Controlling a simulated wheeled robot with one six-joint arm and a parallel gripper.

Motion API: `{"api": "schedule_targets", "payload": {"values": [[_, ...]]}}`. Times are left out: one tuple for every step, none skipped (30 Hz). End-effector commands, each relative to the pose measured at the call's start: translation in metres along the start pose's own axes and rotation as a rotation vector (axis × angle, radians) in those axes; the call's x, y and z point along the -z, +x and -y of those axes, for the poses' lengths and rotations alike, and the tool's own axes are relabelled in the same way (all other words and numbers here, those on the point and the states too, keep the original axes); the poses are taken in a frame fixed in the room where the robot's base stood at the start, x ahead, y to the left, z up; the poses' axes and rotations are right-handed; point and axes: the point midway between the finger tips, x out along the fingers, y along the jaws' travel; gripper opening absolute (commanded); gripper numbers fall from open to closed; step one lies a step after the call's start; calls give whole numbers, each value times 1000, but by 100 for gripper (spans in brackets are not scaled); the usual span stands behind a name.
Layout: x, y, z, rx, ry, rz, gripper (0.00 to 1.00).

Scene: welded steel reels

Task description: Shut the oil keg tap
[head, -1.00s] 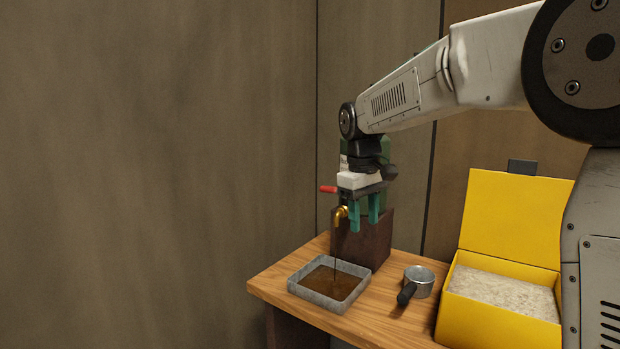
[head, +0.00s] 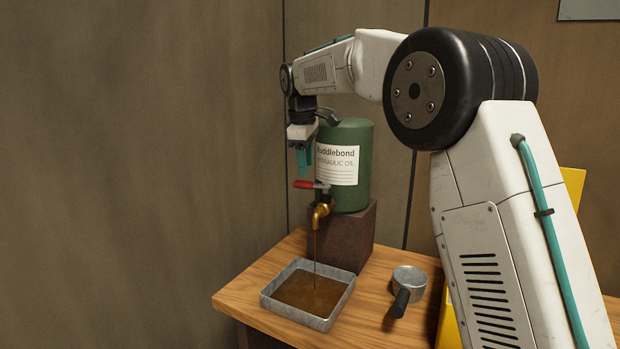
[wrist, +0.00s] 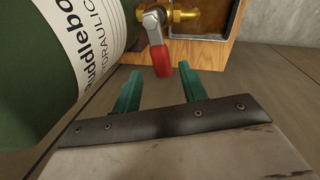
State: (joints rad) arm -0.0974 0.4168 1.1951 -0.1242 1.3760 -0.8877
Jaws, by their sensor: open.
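A thin dark stream of oil (head: 315,248) runs from the spout into a grey tray (head: 325,322). My gripper (head: 304,172) points down just above and behind the lever's red end, open and empty. In the wrist view, the red lever end (wrist: 161,61) shows just beyond and between my teal fingers (wrist: 158,84), with the brass tap (wrist: 183,15) behind it. No contact is visible.
The dark block (head: 350,241) stands on a wooden bench (head: 240,297). A metal cup with a black handle (head: 409,281) sits right of the tray. A yellow box (head: 447,320) is partly hidden behind my arm. Space left of the keg is open.

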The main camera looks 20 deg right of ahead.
Motion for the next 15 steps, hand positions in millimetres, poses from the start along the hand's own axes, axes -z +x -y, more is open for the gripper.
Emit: {"api": "schedule_targets", "payload": {"values": [[0, 10, 1, 3, 0, 2, 42], [0, 15, 1, 3, 0, 2, 42], [0, 21, 1, 2, 0, 2, 42], [0, 26, 1, 3, 0, 2, 42], [0, 30, 1, 2, 0, 2, 42], [0, 36, 1, 2, 0, 1, 42], [0, 39, 1, 2, 1, 2, 42], [0, 42, 0, 2, 1, 1, 42], [0, 46, 0, 1, 1, 1, 42], [0, 48, 0, 1, 2, 1, 42], [0, 50, 0, 2, 2, 1, 42], [0, 52, 0, 2, 2, 1, 42], [0, 52, 0, 1, 2, 1, 42], [-1, 53, 0, 1, 3, 1, 42], [-1, 53, 0, 1, 3, 1, 42]]}}
